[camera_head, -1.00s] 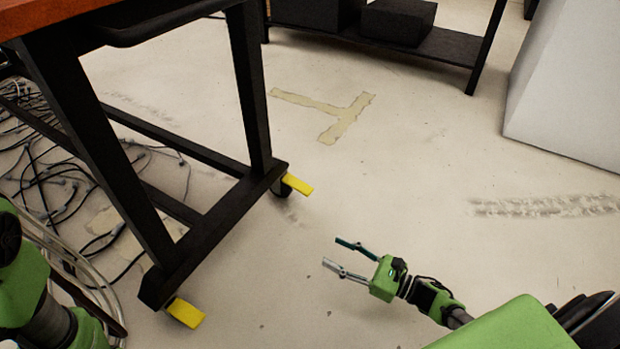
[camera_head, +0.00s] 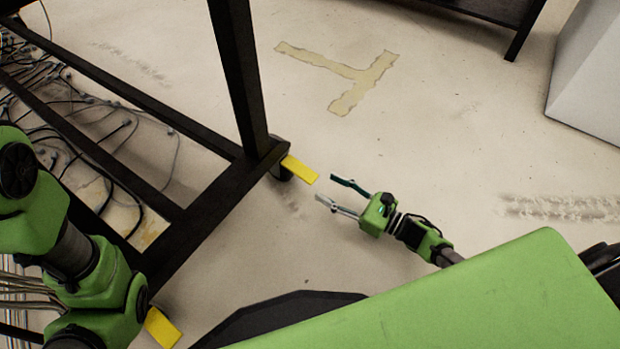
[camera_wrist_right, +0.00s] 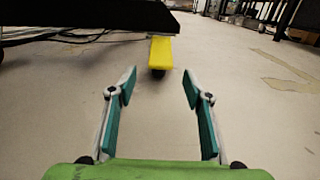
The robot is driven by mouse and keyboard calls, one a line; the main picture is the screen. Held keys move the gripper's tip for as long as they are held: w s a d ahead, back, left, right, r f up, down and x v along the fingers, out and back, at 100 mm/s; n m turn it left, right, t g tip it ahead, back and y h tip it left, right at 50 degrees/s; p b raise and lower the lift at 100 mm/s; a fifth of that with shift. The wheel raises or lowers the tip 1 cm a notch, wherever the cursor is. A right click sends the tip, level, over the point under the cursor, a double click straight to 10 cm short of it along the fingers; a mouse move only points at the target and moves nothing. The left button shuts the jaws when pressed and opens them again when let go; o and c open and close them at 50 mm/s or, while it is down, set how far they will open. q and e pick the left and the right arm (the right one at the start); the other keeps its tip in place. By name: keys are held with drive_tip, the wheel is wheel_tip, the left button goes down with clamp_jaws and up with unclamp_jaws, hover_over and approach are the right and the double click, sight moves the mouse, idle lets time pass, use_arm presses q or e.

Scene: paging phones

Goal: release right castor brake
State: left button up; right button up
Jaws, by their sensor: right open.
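The far castor's yellow brake pedal (camera_head: 300,169) sticks out from the foot of the black table frame (camera_head: 205,215) in the head view. Its dark wheel shows beneath it. A second yellow pedal (camera_head: 162,327) is at the near end of the frame, partly hidden by my left arm. My right gripper (camera_head: 326,188) is open and empty, just right of the far pedal and apart from it. In the right wrist view the yellow pedal (camera_wrist_right: 160,50) is ahead, between and beyond the open fingertips (camera_wrist_right: 159,85). My left arm shows at the left; its fingers are not visible.
Black cables (camera_head: 95,125) lie on the floor under the table frame. A white block-like object (camera_head: 590,80) stands at the upper right.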

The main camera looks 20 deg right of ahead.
sight(310, 175)
drive_tip(key=b+x, duration=0.2)
drive_tip(key=x, duration=0.5)
drive_tip(key=shift+w+a, duration=0.1)
drive_tip(key=shift+w, duration=0.1)
clamp_jaws()
